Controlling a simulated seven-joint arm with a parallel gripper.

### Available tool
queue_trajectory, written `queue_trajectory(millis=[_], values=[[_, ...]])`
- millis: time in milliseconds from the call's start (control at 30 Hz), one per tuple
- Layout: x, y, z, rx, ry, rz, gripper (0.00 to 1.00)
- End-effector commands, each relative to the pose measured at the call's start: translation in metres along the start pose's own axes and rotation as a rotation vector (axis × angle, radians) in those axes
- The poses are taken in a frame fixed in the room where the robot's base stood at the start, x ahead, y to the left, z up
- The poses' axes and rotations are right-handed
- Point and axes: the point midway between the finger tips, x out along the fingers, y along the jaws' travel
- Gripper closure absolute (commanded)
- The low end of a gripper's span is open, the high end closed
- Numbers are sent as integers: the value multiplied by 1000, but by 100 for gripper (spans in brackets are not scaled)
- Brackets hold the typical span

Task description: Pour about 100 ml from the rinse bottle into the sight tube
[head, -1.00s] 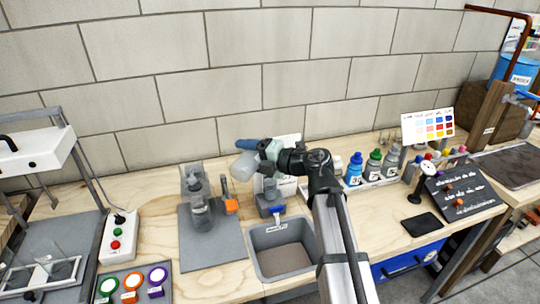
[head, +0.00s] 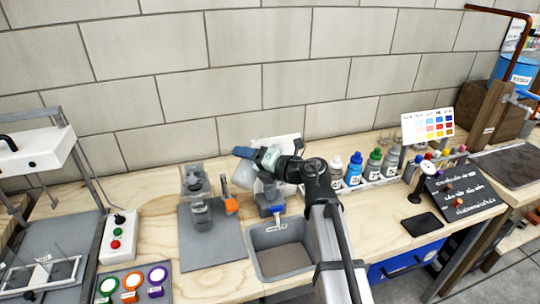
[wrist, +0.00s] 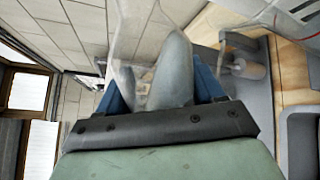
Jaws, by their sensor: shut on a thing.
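My gripper (head: 250,155) has blue fingers and is shut on a translucent, pale bottle (head: 242,176), which I take to be the rinse bottle. It is held tilted above the bench, left of my wrist. In the wrist view the clear bottle (wrist: 150,25) lies between the blue fingers, with a grey shape seen in it; its liquid level is unclear. A clear vessel assembly (head: 193,180) stands on a grey mat to the left, apart from the bottle; I cannot tell whether it is the sight tube. A grey stand (head: 268,197) below my gripper is partly hidden.
A grey basin (head: 256,231) is in front. An orange handle (head: 233,206) stands beside the clear vessel. Several capped bottles, including a blue one (head: 355,170), line the back right. A control box (head: 117,236) is at left.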

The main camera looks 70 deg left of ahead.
Motion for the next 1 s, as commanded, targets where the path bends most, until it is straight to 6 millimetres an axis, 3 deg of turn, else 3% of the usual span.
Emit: queue_trajectory(millis=[367, 567, 767, 1000], values=[[2, -12, -1, -136, -28, 0, 78], [0, 4, 17, -298, -62, 0, 78], [-1, 6, 20, -434, -88, 1, 78], [0, 1, 11, -576, -116, 1, 78]])
